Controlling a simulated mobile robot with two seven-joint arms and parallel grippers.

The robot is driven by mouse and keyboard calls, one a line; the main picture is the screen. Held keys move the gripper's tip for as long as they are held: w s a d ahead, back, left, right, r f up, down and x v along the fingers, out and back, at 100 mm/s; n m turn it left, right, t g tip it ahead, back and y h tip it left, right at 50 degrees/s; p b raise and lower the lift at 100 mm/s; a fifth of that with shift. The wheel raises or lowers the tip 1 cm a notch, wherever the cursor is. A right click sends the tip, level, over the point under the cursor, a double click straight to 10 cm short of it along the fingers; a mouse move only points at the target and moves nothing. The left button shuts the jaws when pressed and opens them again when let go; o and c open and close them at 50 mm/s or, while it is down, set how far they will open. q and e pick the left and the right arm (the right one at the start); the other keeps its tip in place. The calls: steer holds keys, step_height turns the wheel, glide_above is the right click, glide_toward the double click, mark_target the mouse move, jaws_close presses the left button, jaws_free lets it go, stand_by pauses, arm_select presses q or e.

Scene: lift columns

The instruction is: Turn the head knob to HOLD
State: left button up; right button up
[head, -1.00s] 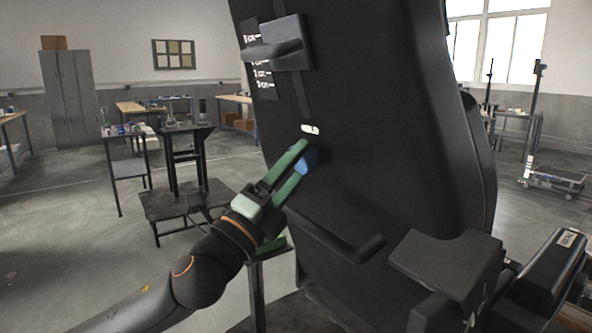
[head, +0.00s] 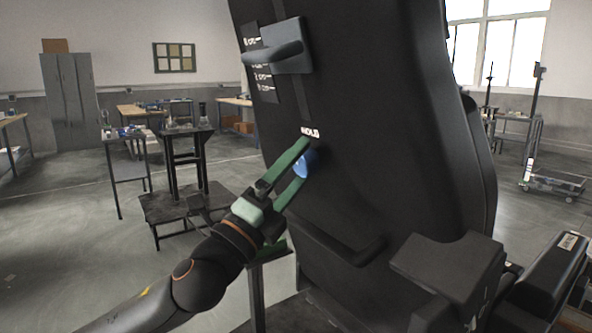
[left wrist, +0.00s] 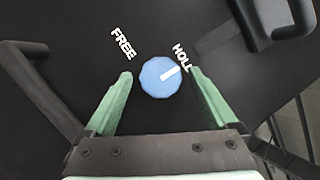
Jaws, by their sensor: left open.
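The head knob is a round blue knob (left wrist: 160,78) on the black back panel (head: 380,130); it also shows in the head view (head: 305,164). Its white pointer mark is turned toward the HOLD label (left wrist: 182,57), which also reads in the head view (head: 310,132). The FREE label (left wrist: 123,44) is up and left of the knob in the left wrist view. My left gripper (head: 304,160) has green fingers, open, one on each side of the knob. In the left wrist view the fingers (left wrist: 161,75) stand apart from the knob. My right gripper is not seen.
A grey lever handle (head: 275,50) sticks out above the knob on the panel, and a black bar (head: 340,245) juts out below. A black armrest-like block (head: 447,262) is at lower right. Tables and stools stand behind at left, with open floor between.

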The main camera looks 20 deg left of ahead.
arm_select(q)
steer(key=b+v, duration=0.4)
steer(key=v, duration=0.8)
steer(key=shift+s+f, duration=0.15)
steer(key=shift+f, duration=0.1)
steer(key=shift+a, duration=0.1)
stand_by(0.4)
